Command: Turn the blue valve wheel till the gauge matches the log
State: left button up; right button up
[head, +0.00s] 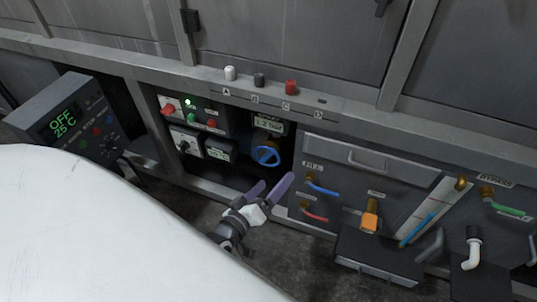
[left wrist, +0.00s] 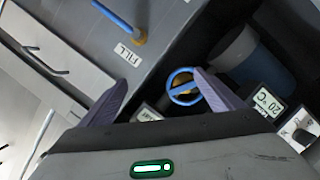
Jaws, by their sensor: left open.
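The blue valve wheel (head: 266,155) sits in a dark recess of the grey panel, below a small plate with lettering (head: 268,123) too small to read surely. In the left wrist view the wheel (left wrist: 183,91) shows close to the right fingertip, with its ring and crossbar visible. My left gripper (head: 273,184) is open and empty, with its purple fingers pointing toward the wheel from below. In the left wrist view the jaws (left wrist: 162,80) are wide apart, and I cannot tell whether the right finger touches the wheel. I cannot make out a gauge needle or a log. My right gripper is not in view.
A grey console (head: 62,113) reads OFF 25 °C. Right are blue, red and green levers and a dark box (head: 380,258).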

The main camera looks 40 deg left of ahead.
aim_at(271, 147)
pick_arm(q)
jog(key=w+a+n+y, duration=0.1)
jog(key=a, duration=0.1)
jog(key=w+a+f+n+t+y+b, duration=0.1)
jog(key=a+n, duration=0.1)
jog(key=a+f+n+y+b, duration=0.1)
jog(key=a, duration=0.1)
jog(key=shift+w+a+n+t, duration=0.2)
jog(key=shift+w+n+t, duration=0.1)
jog(key=shift+w+n, duration=0.1)
jog(key=shift+w+a+r+y+b, duration=0.1)
jog(key=shift+w+a+y+b, duration=0.2)
jog(key=shift+y, duration=0.1)
jog(key=b+x, duration=0.2)
jog(key=x, duration=0.7)
jog(key=shift+w+b, duration=0.3)
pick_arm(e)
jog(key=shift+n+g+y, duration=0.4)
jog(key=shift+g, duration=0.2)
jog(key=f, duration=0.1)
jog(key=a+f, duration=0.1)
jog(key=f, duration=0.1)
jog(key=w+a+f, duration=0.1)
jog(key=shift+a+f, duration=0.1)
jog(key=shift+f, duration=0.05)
pick_arm(q)
jog(key=shift+d, duration=0.1)
jog(key=c, duration=1)
jog(key=shift+c, duration=0.2)
